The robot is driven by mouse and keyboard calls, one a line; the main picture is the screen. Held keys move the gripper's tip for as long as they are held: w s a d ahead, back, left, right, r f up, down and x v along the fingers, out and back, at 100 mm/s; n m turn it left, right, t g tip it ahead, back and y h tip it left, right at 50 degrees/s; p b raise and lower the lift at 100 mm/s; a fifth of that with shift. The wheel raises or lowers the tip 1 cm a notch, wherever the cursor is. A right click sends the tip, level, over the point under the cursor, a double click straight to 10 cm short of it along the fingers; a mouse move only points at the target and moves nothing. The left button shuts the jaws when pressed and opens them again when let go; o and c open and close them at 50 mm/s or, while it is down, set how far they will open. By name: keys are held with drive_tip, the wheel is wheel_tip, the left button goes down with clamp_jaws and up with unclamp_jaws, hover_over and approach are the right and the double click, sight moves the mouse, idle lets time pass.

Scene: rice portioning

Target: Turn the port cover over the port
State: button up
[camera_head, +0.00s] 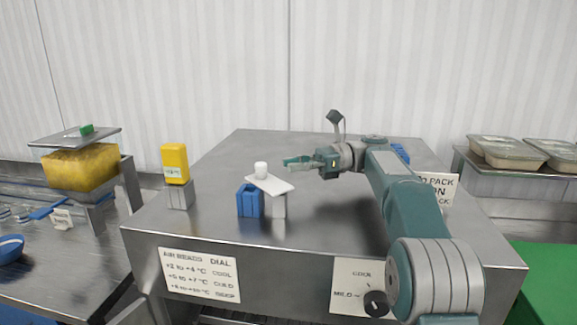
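A white flat plate (279,187) with a white cylindrical knob (260,169) near its left end looks like the port cover. It rests on top of a small grey post (279,206) and slants across it. A blue block (250,201) stands just left of the post, with the plate's left end above or near its top edge. I cannot make out the port opening clearly. My gripper (290,163) points left above the table, a little right of the knob and visibly apart from it. Its fingers are too small to tell whether they are open or shut; nothing shows in them.
A yellow box (174,163) stands on a grey block (180,195) at the left of the steel table (225,160). A lidded yellow-filled container (80,168) is further left. Lidded trays (507,152) sit at the right. The table between yellow box and blue block is clear.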

drive_tip(key=s+d+r+m+t, duration=0.1)
drive_tip(key=t, duration=0.1)
drive_tip(key=s+d+r+m+t+h, duration=0.1)
drive_tip(key=m+t, duration=0.1)
drive_tip(key=s+d+r+m+t+h, duration=0.1)
drive_tip(key=r, duration=0.1)
drive_tip(key=shift+s+d+r+t, duration=0.1)
drive_tip(key=shift+s+d+t, duration=0.05)
drive_tip(key=shift+s+t, duration=0.25)
clamp_jaws()
drive_tip(key=m+t+h, duration=0.4)
drive_tip(key=t, duration=0.1)
approach(271, 182)
drive_tip(key=w+a+f, duration=0.2)
drive_tip(key=w+a, duration=0.1)
drive_tip(key=shift+w+a, duration=0.3)
drive_tip(key=shift+a, duration=0.35)
drive_tip(key=shift+w+a, duration=0.3)
drive_tip(key=shift+a, duration=0.3)
drive_tip(key=shift+w+a, duration=0.3)
drive_tip(key=shift+a, duration=0.35)
